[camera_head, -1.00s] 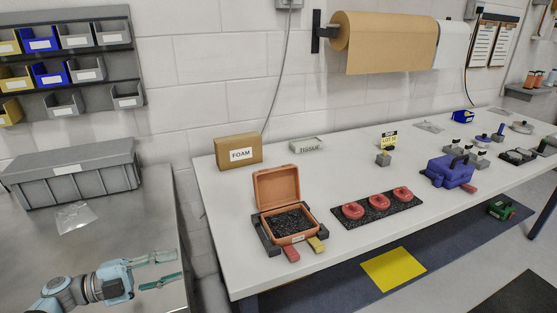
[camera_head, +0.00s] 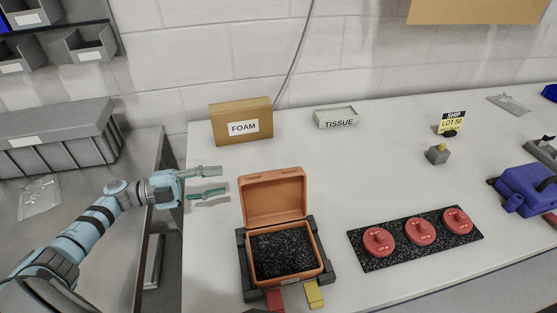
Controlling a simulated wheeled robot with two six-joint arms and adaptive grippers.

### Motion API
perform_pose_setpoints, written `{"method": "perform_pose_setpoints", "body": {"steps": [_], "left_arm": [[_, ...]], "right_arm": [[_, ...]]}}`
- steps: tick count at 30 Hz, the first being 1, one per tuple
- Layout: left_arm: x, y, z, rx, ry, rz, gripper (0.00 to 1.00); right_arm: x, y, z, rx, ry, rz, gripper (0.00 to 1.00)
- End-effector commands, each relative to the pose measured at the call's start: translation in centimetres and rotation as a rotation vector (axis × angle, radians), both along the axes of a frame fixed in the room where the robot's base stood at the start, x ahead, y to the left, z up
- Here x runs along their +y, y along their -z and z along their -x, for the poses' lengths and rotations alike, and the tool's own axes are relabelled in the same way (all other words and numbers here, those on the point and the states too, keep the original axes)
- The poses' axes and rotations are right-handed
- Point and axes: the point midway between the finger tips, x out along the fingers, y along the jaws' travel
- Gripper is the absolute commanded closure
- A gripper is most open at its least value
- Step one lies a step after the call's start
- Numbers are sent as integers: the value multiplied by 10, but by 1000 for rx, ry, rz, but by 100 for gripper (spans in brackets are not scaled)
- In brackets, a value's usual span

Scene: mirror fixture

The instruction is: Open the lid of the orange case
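The orange case (camera_head: 322,277) sits on the white table in a dark holder (camera_head: 243,268). Its lid (camera_head: 273,197) stands up, open, at the back edge. Black foam (camera_head: 283,254) fills the inside of the case. My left gripper (camera_head: 222,182) is to the left of the lid, apart from it, above the left part of the table. Its two fingers are spread with nothing between them. My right gripper is not in view.
A FOAM box (camera_head: 241,121) and a TISSUE box (camera_head: 335,116) stand behind. Red round pieces (camera_head: 419,231) sit on a black mat (camera_head: 374,262) to the right. A blue case (camera_head: 523,190) is at the far right. A grey bin (camera_head: 55,145) stands on the left bench.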

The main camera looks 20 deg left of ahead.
Motion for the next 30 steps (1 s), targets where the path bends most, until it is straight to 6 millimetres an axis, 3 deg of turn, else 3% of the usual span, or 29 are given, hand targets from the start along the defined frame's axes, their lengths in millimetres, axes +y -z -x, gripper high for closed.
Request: {"method": "perform_pose_setpoints", "body": {"steps": [5, 18, 23, 30], "left_arm": [[-19, -2, -14, -4, -1, 3, 67], [-101, -2, -76, -2, -1, 3, 67], [-113, 0, -85, -2, 0, 0, 67], [-114, 0, -86, 0, 0, 0, 67]], "right_arm": [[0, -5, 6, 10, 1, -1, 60], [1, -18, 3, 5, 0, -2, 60], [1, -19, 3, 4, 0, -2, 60], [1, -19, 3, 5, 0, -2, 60]]}}
